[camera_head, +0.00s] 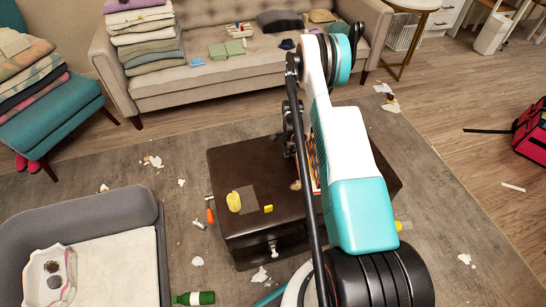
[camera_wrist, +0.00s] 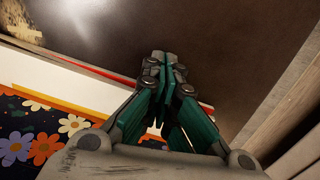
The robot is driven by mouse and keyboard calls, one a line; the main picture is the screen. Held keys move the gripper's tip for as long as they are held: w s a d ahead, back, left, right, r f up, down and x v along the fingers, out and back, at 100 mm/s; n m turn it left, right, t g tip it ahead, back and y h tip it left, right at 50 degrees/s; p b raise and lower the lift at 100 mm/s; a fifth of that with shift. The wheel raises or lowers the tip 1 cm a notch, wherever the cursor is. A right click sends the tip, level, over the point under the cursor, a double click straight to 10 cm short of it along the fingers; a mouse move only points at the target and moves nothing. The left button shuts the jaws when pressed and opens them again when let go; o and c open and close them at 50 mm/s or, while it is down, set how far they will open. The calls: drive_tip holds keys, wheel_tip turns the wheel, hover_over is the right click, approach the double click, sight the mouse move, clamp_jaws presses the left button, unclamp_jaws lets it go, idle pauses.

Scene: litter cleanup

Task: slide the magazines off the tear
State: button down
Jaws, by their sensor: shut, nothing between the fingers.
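My gripper (camera_wrist: 166,72) is shut and empty in the wrist view, its fingertips over the dark brown top of the ottoman-like table (camera_wrist: 240,50). Magazines (camera_wrist: 50,130) lie left of and beneath the fingers, with a dark flowered cover and white, red and yellow edges; the fingers hide part of them. Whether the fingertips touch them I cannot tell. A ragged brownish patch (camera_wrist: 22,18), perhaps the tear, shows at the upper left. In the head view my arm hides most of the magazines and the gripper on the dark brown table (camera_head: 240,165).
A yellow item (camera_head: 234,202) and a small yellow block (camera_head: 268,208) lie on the table's left part. Paper scraps (camera_head: 153,161) and a green bottle (camera_head: 194,298) litter the floor. A grey pet bed (camera_head: 110,208) stands at left, a sofa (camera_head: 180,85) behind.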

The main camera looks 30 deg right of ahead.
drive_tip(key=s+d, duration=0.1)
drive_tip(key=d, duration=0.5)
drive_tip(key=s+d, duration=0.1)
drive_tip(key=d, duration=0.2)
drive_tip(key=shift+s, duration=0.3)
